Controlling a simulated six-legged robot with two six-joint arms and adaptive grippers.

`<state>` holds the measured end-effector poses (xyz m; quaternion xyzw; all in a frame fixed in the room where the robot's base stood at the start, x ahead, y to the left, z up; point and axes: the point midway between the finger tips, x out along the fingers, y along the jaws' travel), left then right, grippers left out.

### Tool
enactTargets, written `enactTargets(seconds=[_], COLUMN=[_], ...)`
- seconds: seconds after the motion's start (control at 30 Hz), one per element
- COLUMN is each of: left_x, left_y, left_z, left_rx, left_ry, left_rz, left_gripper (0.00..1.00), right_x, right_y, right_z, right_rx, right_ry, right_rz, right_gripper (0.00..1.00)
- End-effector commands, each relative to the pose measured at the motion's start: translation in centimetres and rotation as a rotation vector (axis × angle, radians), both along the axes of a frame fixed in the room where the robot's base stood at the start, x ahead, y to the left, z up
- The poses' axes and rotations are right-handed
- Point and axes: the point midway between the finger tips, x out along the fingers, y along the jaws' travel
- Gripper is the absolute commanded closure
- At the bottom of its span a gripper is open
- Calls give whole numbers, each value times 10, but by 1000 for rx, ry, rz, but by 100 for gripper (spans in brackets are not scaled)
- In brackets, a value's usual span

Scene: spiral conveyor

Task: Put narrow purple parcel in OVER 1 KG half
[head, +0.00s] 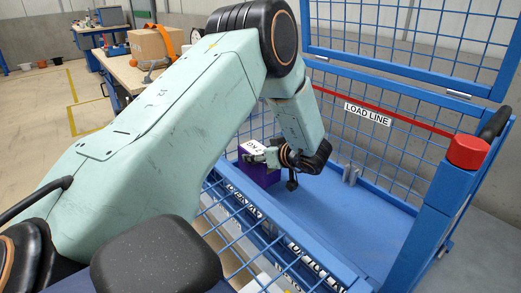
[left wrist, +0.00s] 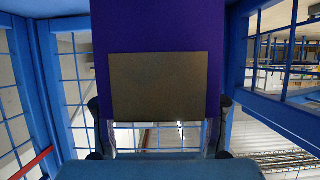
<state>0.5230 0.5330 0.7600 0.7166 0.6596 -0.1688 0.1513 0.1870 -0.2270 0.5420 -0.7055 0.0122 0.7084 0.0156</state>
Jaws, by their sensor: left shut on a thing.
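The narrow purple parcel (head: 257,172) has a white printed label on top and is inside the blue mesh cart (head: 365,208), near its left end. My left gripper (head: 276,156) is shut on it. In the left wrist view the purple parcel (left wrist: 160,28) fills the upper middle, with a brown-grey panel on its face and a finger at each side. Whether the parcel touches the cart floor cannot be told. Lettering on the cart's near rail (head: 290,246) is partly hidden and hard to read. My right gripper is not in view.
The cart's mesh walls rise around its floor; a red line and a LOAD LINE sign (head: 367,113) mark the far wall. A red-capped post (head: 467,152) stands at the right. The cart floor right of my gripper is bare. A bench with a cardboard box (head: 153,43) stands behind.

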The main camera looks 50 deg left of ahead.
Motion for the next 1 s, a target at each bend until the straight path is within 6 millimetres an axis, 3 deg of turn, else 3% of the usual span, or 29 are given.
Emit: enactTargets(seconds=[0.13,0.4,0.77,0.8,1.0], left_x=[4,5,5,3,3], left_y=[0,0,0,0,0], left_z=[-3,-33,-34,-38,-38], left_rx=[9,9,8,1,1], left_ry=[-8,-8,-9,-2,-2], left_rz=[-2,-1,-1,0,0], left_gripper=[100,100,100,36,19], right_x=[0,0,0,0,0], right_y=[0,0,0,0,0], right_z=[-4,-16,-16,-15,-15], right_rx=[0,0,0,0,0], right_ry=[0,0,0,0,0], right_rz=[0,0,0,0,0], right_gripper=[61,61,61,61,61])
